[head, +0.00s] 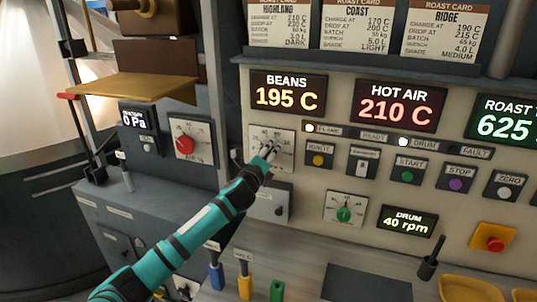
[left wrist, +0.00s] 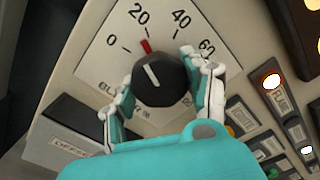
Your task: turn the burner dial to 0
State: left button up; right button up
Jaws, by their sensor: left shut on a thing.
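The burner dial is a black knob (left wrist: 163,91) on a pale plate (left wrist: 100,62) marked 0, 20, 40, 60 and on. Its white pointer line points roughly toward the 20, and a red mark sits just beyond the knob's edge there. My left gripper (left wrist: 158,68) has one finger on each side of the knob and is shut on it. In the head view my left gripper (head: 269,152) reaches the dial plate (head: 286,136) and hides most of the knob. My right gripper is not in view.
A red-knobbed air dial (head: 184,143) is to the left. A small box (head: 271,203) juts out just below the burner plate. Ignite (head: 318,160), start and stop buttons and a green-knobbed dial (head: 344,214) are to the right. Colored handles (head: 245,285) stand below.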

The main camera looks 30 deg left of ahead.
pick_arm(q)
jog(key=n, duration=0.5)
jog(key=shift+n, duration=0.4)
dwell(0.4)
jog(key=o, duration=1.2)
jog(key=shift+r, duration=0.1)
jog(key=v, duration=1.2)
jog(key=shift+s, duration=0.1)
